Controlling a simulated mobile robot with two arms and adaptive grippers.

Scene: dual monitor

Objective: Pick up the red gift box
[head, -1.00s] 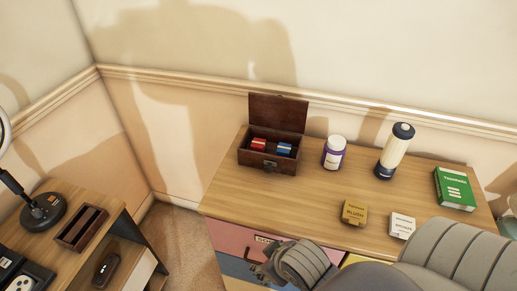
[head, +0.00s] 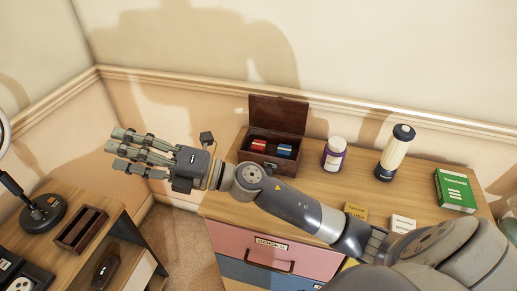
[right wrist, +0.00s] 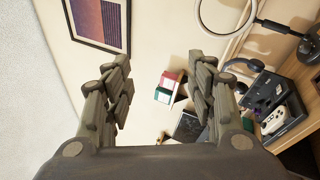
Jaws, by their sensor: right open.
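A small red box (head: 258,145) with a darker band, likely the red gift box, lies inside the open wooden chest (head: 258,157) at the desk's back left. In the right wrist view the open fingers (right wrist: 160,75) frame the wall and a red, white and green item (right wrist: 168,88) that I cannot identify. My left gripper is not in view.
On the desk (head: 315,185) stand a purple-and-white jar (head: 334,155), a cream bottle (head: 395,155), a green box (head: 455,190) and two small boxes partly behind my forearm. A lower left shelf unit holds a lamp (head: 43,210) and an open tray (head: 81,229).

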